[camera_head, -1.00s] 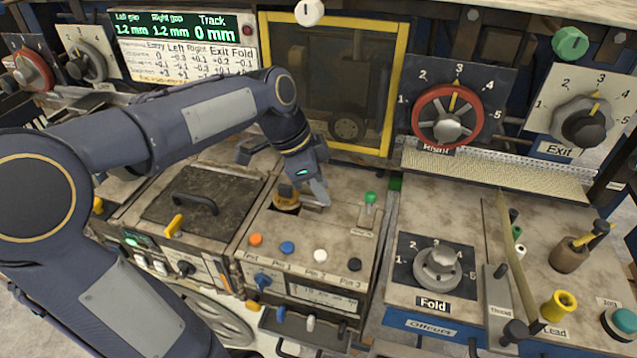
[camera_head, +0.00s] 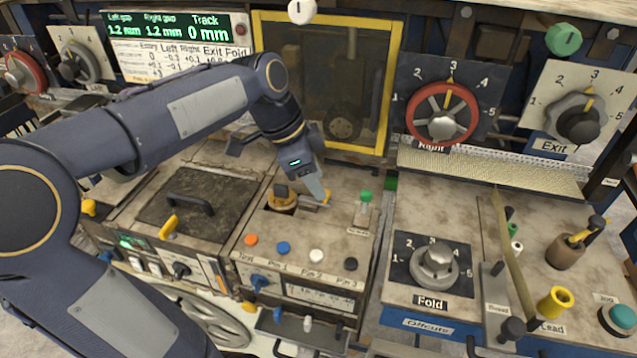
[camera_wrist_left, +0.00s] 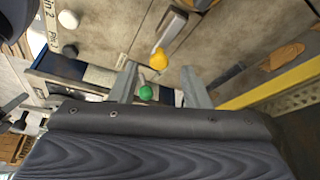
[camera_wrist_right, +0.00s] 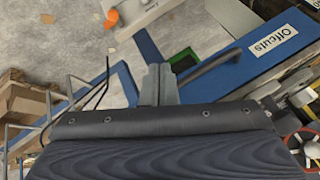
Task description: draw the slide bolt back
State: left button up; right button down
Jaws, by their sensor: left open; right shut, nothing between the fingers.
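The slide bolt appears to be the small metal bar with a yellow knob (camera_head: 327,197) on top of the middle panel; the knob also shows in the left wrist view (camera_wrist_left: 158,59). My left gripper (camera_head: 318,194) is close above it, pointing down. In the left wrist view its two fingers (camera_wrist_left: 160,82) stand apart, with the yellow knob beyond the gap between them. Nothing is held. A green knob (camera_head: 365,196) on a small plate stands right of the bolt; it shows low between the fingers in the left wrist view (camera_wrist_left: 145,92). My right gripper (camera_wrist_right: 159,72) is shut and empty, outside the head view.
Several coloured buttons (camera_head: 283,248) line the panel's front. The yellow-framed window (camera_head: 390,85) rises behind. The right gripper is near a blue rail labelled Offcuts (camera_wrist_right: 230,60).

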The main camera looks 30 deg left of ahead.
pick_arm(q)
jog(key=v, duration=0.5)
jog(key=shift+s+r, duration=0.1)
jog(key=shift+r, duration=0.2)
jog(key=shift+d, duration=0.1)
jog(key=shift+f, duration=0.1)
dwell(0.3)
jog(key=x, duration=0.7)
jog(key=shift+f, duration=0.35)
jog(key=shift+c, duration=0.3)
grip_shut()
